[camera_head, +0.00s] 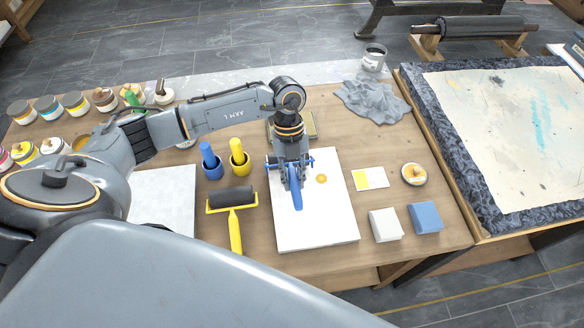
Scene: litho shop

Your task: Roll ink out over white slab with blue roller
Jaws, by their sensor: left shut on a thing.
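The white slab (325,225) lies on the wooden table in front of me. A small dab of ochre ink (321,178) sits on its upper right part. My left gripper (293,182) points down over the slab's upper left part and is shut on the blue roller (297,200). The roller's blue handle points toward me, and blue frame ends show on either side of the gripper. Its drum is mostly hidden behind the gripper, so I cannot tell whether it touches the slab. My right gripper is not in view.
A yellow roller (233,205) lies left of the slab, near a second pale slab (163,200). A white block (385,224), a blue block (425,217) and a tin (414,174) sit at right. A crumpled grey cloth (372,100) lies behind.

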